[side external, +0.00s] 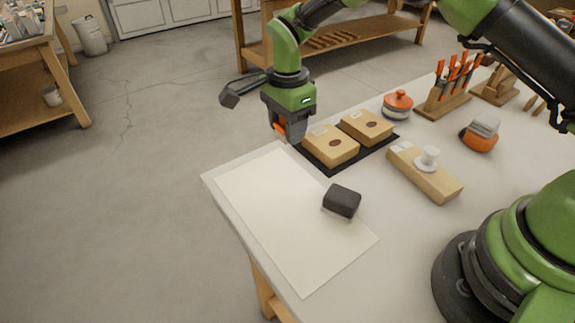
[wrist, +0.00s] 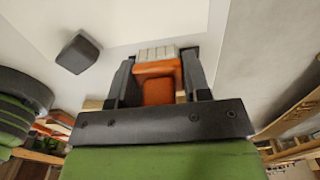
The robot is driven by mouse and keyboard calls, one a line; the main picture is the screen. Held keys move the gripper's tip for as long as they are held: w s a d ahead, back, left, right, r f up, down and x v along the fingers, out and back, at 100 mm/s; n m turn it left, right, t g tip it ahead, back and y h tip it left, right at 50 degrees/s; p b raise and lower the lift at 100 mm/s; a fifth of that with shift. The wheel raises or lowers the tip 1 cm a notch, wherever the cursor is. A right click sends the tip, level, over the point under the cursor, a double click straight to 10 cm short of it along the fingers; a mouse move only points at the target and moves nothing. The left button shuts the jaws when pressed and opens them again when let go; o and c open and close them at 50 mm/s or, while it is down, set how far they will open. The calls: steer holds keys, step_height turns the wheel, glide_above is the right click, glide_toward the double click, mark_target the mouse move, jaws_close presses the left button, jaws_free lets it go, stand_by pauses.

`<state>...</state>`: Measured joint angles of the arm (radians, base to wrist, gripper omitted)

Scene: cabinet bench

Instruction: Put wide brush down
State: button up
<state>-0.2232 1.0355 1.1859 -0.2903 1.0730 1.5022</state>
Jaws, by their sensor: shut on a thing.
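My gripper (side external: 291,130) is shut on the wide brush, which has an orange body and a pale, ridged end. In the wrist view the brush (wrist: 157,88) sits between the two dark fingers (wrist: 156,72), with its pale end pointing away from me. In the side view only a bit of its orange (side external: 279,128) shows beside the fingers. The gripper is at the table's far edge, just left of the black mat (side external: 340,170) and beyond the white sheet (side external: 285,225). I cannot tell how high the brush is above the table.
A dark block (side external: 341,201) stands on the sheet's right edge. Two wooden boxes (side external: 331,145) sit on the mat. A wooden block with a white knob (side external: 425,172), an orange-lidded pot (side external: 397,104), an orange-and-grey tool (side external: 481,135) and a tool rack (side external: 443,101) stand to the right. Most of the sheet is clear.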

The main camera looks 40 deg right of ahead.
mark_target(287, 171)
step_height(287, 171, down, 9)
steer(key=shift+r, duration=0.2)
stand_by(0.3)
steer(key=o, duration=0.9)
steer(key=shift+f, duration=0.15)
